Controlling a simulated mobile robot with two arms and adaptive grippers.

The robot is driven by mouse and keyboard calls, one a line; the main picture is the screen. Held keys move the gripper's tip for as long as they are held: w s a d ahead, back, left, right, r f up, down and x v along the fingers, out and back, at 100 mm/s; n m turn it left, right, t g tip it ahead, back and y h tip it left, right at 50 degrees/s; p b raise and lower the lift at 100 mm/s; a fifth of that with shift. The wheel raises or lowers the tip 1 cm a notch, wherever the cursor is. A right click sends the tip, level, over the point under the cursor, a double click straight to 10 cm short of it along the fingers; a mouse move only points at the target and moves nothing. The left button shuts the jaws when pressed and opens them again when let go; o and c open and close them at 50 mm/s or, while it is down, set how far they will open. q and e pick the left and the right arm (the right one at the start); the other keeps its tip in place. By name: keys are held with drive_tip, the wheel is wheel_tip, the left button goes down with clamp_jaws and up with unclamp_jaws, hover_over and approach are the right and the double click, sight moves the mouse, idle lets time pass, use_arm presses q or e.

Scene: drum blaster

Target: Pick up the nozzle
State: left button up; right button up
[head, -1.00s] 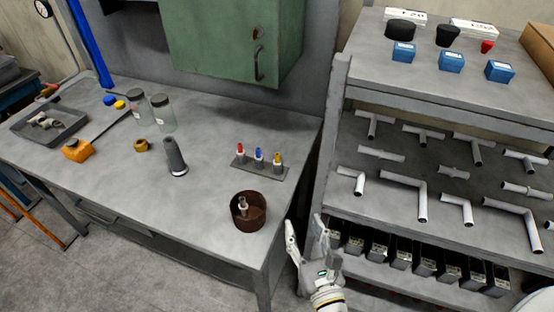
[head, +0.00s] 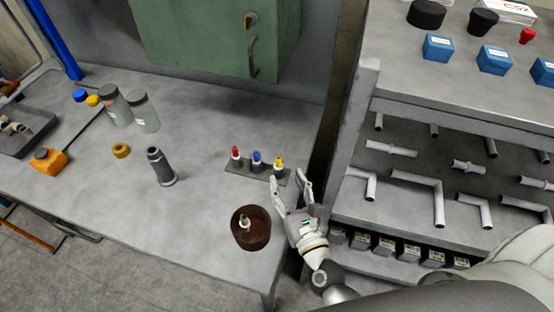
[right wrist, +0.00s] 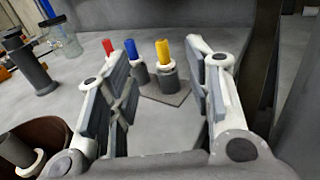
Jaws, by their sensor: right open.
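Three small nozzle-like pieces with red (head: 235,152), blue (head: 256,158) and yellow (head: 278,163) tips stand upright on a flat grey holder (head: 238,168) on the workbench. A similar pale-collared piece (head: 245,222) stands in a round brown bowl (head: 251,238) near the bench's front right. Which one is the task's nozzle I cannot tell. My right gripper (head: 290,184) is open and empty, right of the bowl and just in front of the holder. In the right wrist view, the yellow-tipped piece (right wrist: 163,60) shows between the open fingers (right wrist: 157,80). My left gripper is out of view.
A dark grey cylinder (head: 160,167) with a flared base, a brass-coloured ring (head: 121,150) and glass jars (head: 144,112) stand further left on the bench. A shelf rack (head: 345,150) with pipe fittings stands close on the right. Bare bench lies between cylinder and bowl.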

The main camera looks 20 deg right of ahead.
sight(280, 162)
drive_tip(key=shift+w+r, duration=0.1)
drive_tip(key=shift+w, duration=1.4)
drive_tip(key=w+p, duration=0.2)
drive_tip(key=w, duration=0.2)
drive_tip(key=shift+w+d, duration=0.1)
drive_tip(key=shift+w, duration=0.3)
drive_tip(key=shift+w+f, duration=0.25)
drive_tip(key=shift+w, duration=0.05)
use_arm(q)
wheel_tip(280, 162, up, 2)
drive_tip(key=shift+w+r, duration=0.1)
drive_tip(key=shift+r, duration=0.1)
use_arm(e)
drive_tip(key=shift+s, duration=0.1)
drive_tip(key=shift+c, duration=0.4)
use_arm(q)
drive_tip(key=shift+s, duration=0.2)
use_arm(e)
drive_tip(key=c, duration=1)
